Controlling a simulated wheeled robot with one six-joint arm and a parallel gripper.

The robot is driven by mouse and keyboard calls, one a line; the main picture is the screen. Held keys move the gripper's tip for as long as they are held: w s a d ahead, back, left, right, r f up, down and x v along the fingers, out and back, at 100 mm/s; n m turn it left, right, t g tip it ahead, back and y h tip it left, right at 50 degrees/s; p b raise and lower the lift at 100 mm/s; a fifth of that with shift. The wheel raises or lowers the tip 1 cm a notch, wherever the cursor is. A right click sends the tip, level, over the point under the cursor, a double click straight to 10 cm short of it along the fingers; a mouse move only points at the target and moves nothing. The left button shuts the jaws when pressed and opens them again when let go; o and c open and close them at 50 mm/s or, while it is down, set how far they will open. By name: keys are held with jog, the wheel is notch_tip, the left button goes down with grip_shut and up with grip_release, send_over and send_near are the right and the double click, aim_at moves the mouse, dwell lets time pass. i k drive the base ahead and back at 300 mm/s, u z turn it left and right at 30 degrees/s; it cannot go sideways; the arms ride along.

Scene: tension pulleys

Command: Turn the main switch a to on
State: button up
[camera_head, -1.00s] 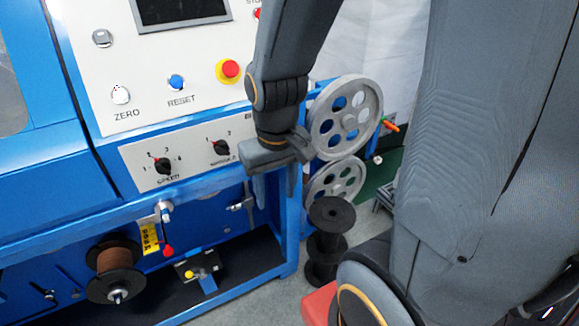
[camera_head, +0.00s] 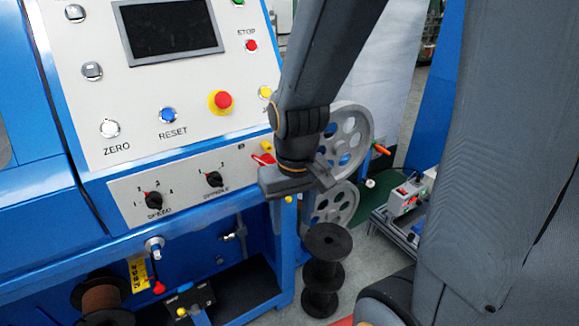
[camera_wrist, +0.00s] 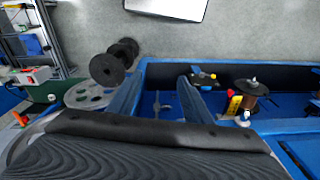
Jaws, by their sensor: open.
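A small red and yellow switch (camera_head: 263,156) sits at the right end of the blue machine's lower control strip in the head view. It may be main switch a; its setting and label are too small to read. My gripper (camera_head: 291,215) is just right of and below it, fingers pointing down, partly in front of the strip's end. The gripper is open with nothing between its fingers. In the wrist view, the two fingers (camera_wrist: 158,92) stand apart over the machine's lower shelf and floor; the switch does not show there.
The strip also has SPEED (camera_head: 153,200) and second (camera_head: 214,179) knobs. A red emergency button (camera_head: 222,100) is above. Grey pulleys (camera_head: 350,135) stand behind my gripper. Black spools (camera_head: 322,270) stand on the floor below. A cart (camera_head: 405,200) is at the right.

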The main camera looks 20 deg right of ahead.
aim_at(266, 158)
jog(key=z, duration=0.5)
jog(key=k, duration=1.1)
jog(key=u, duration=0.5)
jog(key=i, duration=0.6)
jog(key=u, duration=0.2)
